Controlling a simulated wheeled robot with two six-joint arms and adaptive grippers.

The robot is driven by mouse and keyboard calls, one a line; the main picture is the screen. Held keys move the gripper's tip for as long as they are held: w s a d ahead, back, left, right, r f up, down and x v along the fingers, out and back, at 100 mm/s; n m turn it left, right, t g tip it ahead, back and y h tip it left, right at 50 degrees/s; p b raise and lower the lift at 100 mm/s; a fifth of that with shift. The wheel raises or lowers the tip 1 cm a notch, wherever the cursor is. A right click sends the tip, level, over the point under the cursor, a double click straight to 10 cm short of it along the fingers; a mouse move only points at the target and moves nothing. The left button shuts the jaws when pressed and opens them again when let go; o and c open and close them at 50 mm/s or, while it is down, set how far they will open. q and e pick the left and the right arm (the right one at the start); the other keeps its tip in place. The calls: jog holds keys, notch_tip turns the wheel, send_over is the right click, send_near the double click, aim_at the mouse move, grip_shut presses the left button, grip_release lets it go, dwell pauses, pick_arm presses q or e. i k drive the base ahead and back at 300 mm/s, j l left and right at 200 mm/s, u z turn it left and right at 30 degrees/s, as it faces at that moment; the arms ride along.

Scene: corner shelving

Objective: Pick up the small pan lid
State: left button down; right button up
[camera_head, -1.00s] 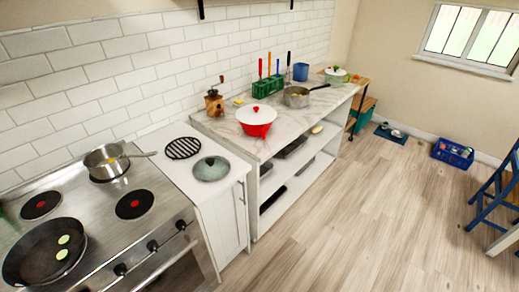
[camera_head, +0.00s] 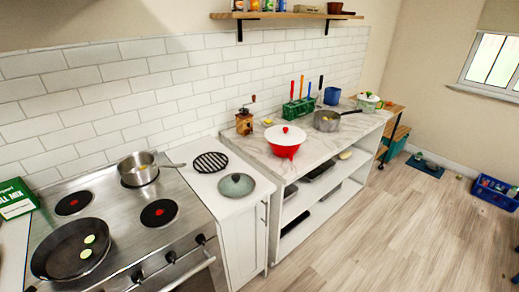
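A round grey-green lid with a small knob, which looks like the small pan lid (camera_head: 236,185), lies on the white counter right of the stove. A small steel saucepan (camera_head: 139,170) stands uncovered on the stove's back burner, its handle pointing right toward the counter.
A black round trivet (camera_head: 210,162) lies just behind the grey-green lid. A black frying pan (camera_head: 72,250) with green slices sits at the stove's front left. A green box (camera_head: 14,198) stands at the left edge. The wooden floor (camera_head: 400,235) at right is clear.

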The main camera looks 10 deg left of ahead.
aim_at(236, 186)
jog(key=i+l, duration=0.15)
jog(key=i, duration=0.2)
jog(key=i+l, duration=0.2)
jog(key=i, duration=0.2)
jog(key=i+l+u, duration=0.1)
jog(key=i, duration=0.25)
jog(key=u, duration=1.5)
